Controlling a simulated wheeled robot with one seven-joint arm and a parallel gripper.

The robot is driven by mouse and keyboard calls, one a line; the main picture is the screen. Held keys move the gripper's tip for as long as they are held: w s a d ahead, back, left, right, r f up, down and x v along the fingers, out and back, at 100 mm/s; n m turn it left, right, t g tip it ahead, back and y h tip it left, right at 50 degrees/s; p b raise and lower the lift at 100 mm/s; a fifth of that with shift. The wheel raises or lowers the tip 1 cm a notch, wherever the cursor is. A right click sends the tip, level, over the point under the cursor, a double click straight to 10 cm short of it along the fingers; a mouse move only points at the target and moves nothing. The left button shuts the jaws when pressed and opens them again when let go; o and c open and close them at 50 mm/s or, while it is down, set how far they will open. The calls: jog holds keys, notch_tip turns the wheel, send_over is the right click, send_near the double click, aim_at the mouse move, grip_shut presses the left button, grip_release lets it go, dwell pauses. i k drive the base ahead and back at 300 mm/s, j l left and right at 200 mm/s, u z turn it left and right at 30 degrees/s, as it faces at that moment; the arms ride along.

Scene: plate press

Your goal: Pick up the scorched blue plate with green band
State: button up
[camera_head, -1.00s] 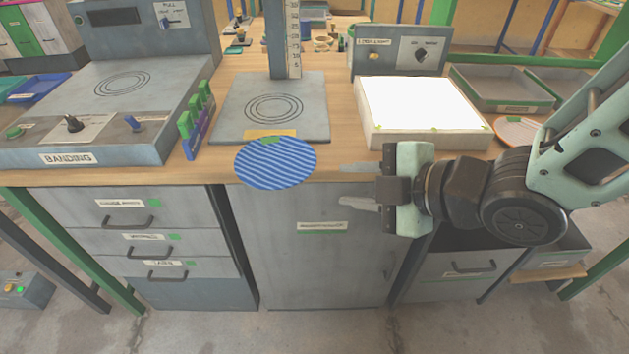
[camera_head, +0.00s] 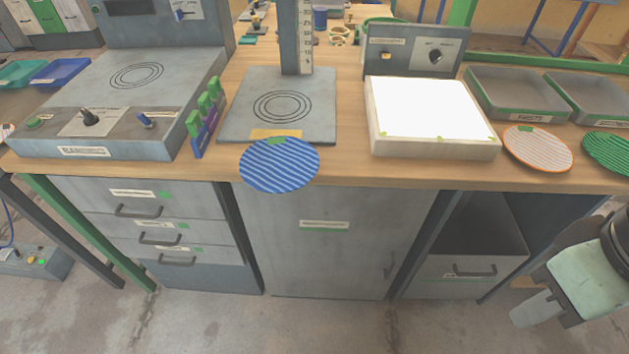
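A round blue plate with pale stripes (camera_head: 279,168) lies at the front edge of the bench, partly overhanging it. A small green patch (camera_head: 277,141) shows at its far rim; I cannot make out scorch marks. My gripper (camera_head: 528,309) is at the lower right, low in front of the bench and well away from the blue plate. One pale finger shows; the other cannot be made out, so its opening is unclear. Nothing is visibly held.
A grey press base (camera_head: 240,112) with a ruled column stands just behind the plate. A banding machine (camera_head: 120,95) is left, with green-and-blue clips (camera_head: 206,118) beside it. A lit white box (camera_head: 430,108), an orange-striped plate (camera_head: 538,148) and a green plate (camera_head: 612,148) are right.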

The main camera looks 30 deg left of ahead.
aim_at(276, 164)
jog(key=k+j+z, duration=0.1)
jog(key=j+z, duration=0.3)
jog(key=k+j+z, duration=0.1)
jog(key=z, duration=0.25)
jog(key=k+j+z, duration=0.15)
jog(key=j+z, duration=0.25)
jog(key=k+j+z, duration=0.15)
jog(key=k+j, duration=0.4)
jog(key=k+j+z, duration=0.2)
jog(key=k+j, duration=0.3)
jog(key=k, duration=0.15)
